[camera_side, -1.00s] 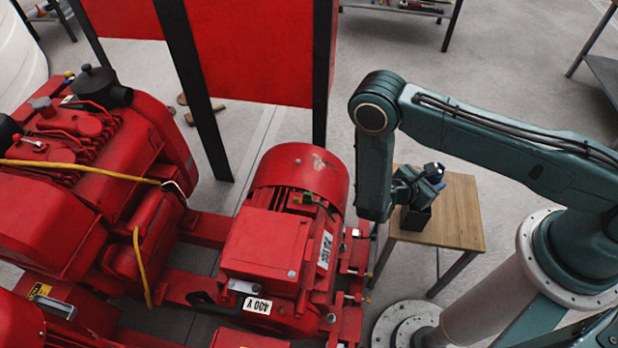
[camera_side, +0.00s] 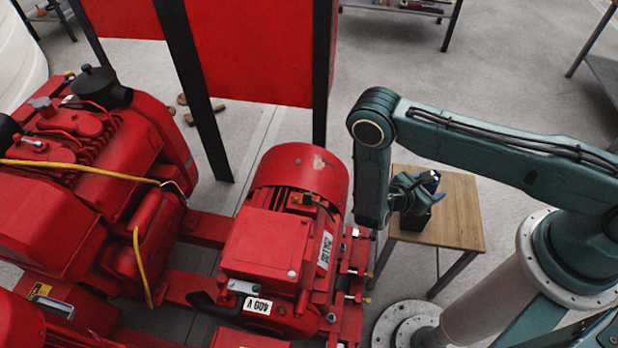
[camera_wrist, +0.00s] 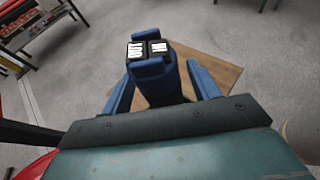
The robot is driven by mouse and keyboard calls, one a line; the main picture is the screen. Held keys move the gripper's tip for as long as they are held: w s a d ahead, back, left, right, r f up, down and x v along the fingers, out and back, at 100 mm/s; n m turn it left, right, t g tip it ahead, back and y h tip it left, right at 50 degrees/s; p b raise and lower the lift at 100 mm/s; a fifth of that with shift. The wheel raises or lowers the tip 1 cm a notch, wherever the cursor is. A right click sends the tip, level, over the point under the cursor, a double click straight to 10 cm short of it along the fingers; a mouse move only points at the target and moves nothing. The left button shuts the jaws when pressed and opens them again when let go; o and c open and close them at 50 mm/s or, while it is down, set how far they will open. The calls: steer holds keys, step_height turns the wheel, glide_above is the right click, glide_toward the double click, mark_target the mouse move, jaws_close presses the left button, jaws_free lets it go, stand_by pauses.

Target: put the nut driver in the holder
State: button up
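My gripper (camera_side: 430,181) is over the wooden table, at the end of my downward forearm, and is tilted to the right. In the wrist view its two dark fingertips with white markings (camera_wrist: 148,48) are side by side with almost no gap, between blue side links. I see nothing sticking out between them. A black box-like holder (camera_side: 412,224) stands on the table just below the gripper, partly covered by it. I cannot make out the nut driver in either view. The holder is not clear in the wrist view.
The wooden table (camera_side: 462,217) has bare top to the right of the holder. The red motor (camera_side: 270,245) and pump frame stand close on the left of my forearm. A red panel on black posts (camera_side: 255,50) stands behind. Grey floor is clear beyond the table.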

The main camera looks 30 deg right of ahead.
steer(key=shift+r, duration=0.2)
steer(key=v, duration=1.2)
stand_by(0.4)
